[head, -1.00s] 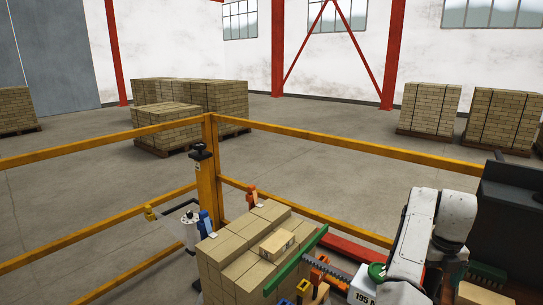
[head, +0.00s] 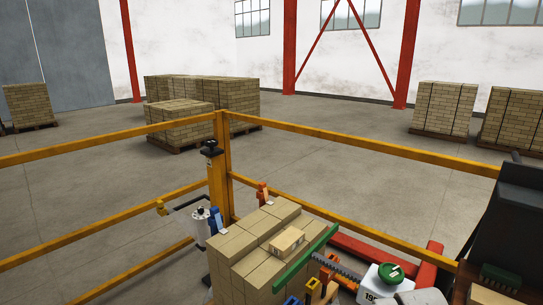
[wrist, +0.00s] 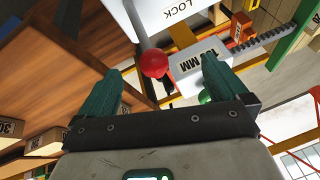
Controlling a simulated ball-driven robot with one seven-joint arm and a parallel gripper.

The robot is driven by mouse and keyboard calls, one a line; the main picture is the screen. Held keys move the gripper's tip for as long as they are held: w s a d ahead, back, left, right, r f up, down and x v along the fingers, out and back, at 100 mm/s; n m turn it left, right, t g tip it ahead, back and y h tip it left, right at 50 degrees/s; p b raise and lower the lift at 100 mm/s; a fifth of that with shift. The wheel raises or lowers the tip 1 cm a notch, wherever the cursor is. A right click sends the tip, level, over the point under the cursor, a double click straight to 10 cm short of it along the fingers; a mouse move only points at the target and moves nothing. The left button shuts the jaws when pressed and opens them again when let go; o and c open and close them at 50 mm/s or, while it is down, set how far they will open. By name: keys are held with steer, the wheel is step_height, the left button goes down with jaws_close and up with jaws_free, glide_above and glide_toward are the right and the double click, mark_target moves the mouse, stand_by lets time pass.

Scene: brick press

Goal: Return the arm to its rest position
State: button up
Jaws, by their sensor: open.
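My gripper (wrist: 166,72) shows in the wrist view with its two dark green fingers spread wide apart. Nothing is between the fingertips that I can see it holding. A lever with a red ball knob (wrist: 154,63) appears beyond and between the fingers, apart from them as far as I can tell. In the head view only a small white piece of my arm (head: 424,297) shows at the bottom edge. The gripper itself is out of that view.
A stack of tan bricks (head: 235,243) stands at the bottom centre, beside a green bar (head: 300,262) and a white block with a green knob (head: 390,273). Yellow railing (head: 350,150) runs behind. A dark machine (head: 505,225) stands at right. The wrist view shows a "LOCK" plate (wrist: 190,8).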

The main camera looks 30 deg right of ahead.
steer(key=s+a+f+n+t+y, duration=0.15)
steer(key=s+a+n, duration=0.25)
steer(key=a+n, duration=0.5)
steer(key=s+a+f+n+y, duration=0.1)
steer(key=s+a+n+y, duration=0.2)
steer(key=a+n, duration=0.65)
steer(key=s+f+m+g, duration=0.2)
steer(key=s+f, duration=0.3)
steer(key=s, duration=0.5)
steer(key=shift+d+f+m+g+h, duration=0.25)
steer(key=shift+d+m+g+h, duration=0.15)
steer(key=shift+g, duration=0.45)
steer(key=shift+w+a, duration=0.1)
steer(key=shift+w, duration=0.05)
